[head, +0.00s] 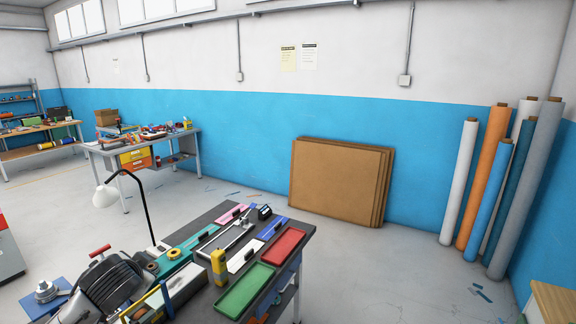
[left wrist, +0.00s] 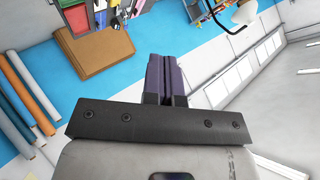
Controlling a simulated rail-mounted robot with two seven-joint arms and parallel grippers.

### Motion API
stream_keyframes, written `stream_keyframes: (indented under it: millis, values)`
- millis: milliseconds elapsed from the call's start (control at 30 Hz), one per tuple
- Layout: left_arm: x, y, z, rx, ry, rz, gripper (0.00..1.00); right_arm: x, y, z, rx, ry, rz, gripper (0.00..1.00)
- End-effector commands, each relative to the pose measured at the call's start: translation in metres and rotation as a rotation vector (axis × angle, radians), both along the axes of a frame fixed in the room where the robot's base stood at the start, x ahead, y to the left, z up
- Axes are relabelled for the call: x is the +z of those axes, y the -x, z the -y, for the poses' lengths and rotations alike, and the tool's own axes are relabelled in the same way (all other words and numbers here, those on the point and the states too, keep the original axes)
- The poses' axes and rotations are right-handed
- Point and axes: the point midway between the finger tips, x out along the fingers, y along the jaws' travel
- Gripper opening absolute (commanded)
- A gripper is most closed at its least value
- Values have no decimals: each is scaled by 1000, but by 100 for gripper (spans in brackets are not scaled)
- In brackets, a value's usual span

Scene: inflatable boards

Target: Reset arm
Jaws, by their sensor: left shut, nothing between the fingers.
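My left gripper (left wrist: 166,75) shows in the left wrist view, its two dark purplish fingers pressed together with nothing between them. It is in the air, with floor and blue wall behind it, and touches nothing that I can see. In that view the room appears tilted and turned over. Neither gripper shows in the head view, and my right gripper is in neither view.
A cluttered workbench (head: 207,215) stands low in the middle, with a red tray (head: 283,247), a green tray (head: 245,290) and a lamp (head: 107,195). Cardboard sheets (head: 338,178) lean on the wall. Tall rolls (head: 483,180) stand at right. The floor between is mostly clear.

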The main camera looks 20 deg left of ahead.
Motion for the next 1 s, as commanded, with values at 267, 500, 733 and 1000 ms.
stream_keyframes:
  millis: [267, 500, 733, 1000]
  values:
    - [-51, 35, 124, -289, -52, 103, 0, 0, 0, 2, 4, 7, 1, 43]
    - [-136, 113, 190, -309, 166, 68, 0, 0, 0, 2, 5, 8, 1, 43]
    - [-226, 202, 228, -239, 402, -122, 0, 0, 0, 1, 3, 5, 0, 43]
    - [-297, 288, 251, -145, 541, -346, 0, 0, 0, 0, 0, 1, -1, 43]
